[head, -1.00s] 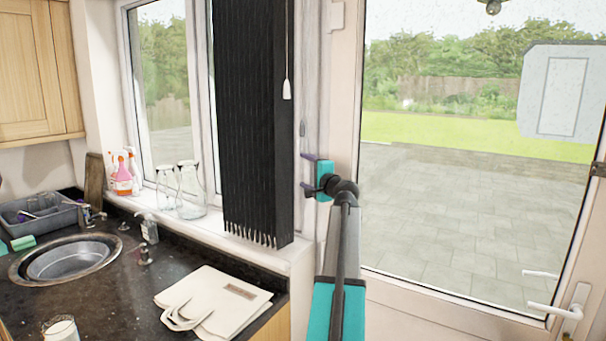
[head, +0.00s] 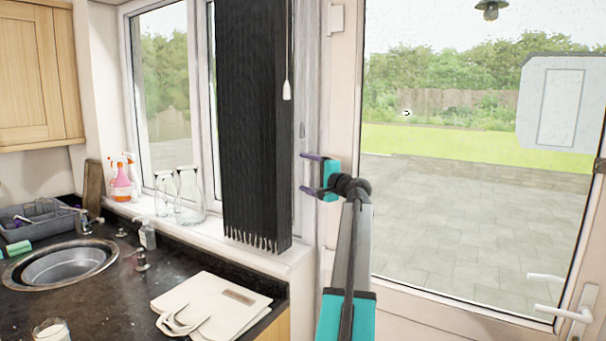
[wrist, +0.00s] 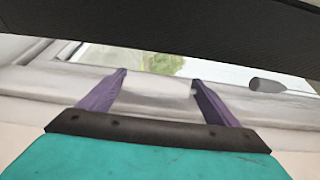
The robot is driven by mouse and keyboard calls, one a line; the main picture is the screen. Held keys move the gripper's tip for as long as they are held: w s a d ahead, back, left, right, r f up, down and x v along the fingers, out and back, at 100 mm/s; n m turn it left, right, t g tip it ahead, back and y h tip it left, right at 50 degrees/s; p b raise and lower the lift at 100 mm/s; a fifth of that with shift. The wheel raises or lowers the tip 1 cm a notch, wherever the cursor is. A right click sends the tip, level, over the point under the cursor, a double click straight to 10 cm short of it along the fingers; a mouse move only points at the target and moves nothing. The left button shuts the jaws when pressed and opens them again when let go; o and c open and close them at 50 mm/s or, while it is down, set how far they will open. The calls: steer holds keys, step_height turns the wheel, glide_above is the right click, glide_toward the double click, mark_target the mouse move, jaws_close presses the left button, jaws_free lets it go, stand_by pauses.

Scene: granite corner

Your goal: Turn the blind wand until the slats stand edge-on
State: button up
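The black blind (head: 250,130) hangs in front of the window as a bunched stack of vertical slats, their lower ends just above the sill. A thin wand or cord with a white handle (head: 287,90) hangs at its right side. A dark band, likely the blind (wrist: 170,35), crosses the top. A grey rounded piece (wrist: 266,86), perhaps the handle, lies right of the fingers.
A glazed door (head: 450,200) with a white handle (head: 562,313) is at the right. Glass bottles (head: 188,198) and spray bottles (head: 124,183) stand on the sill. A cream bag (head: 212,305), a sink (head: 62,263) and a glass (head: 52,330) are on the dark counter.

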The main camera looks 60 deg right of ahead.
steer(key=shift+o, duration=0.6)
steer(key=shift+f, duration=0.1)
steer(key=shift+s, duration=0.1)
steer(key=shift+s+a, duration=0.3)
steer(key=shift+s, duration=0.15)
steer(key=b+v, duration=0.3)
steer(key=v, duration=0.9)
steer(key=shift+s, duration=0.25)
steer(key=shift+a, duration=0.15)
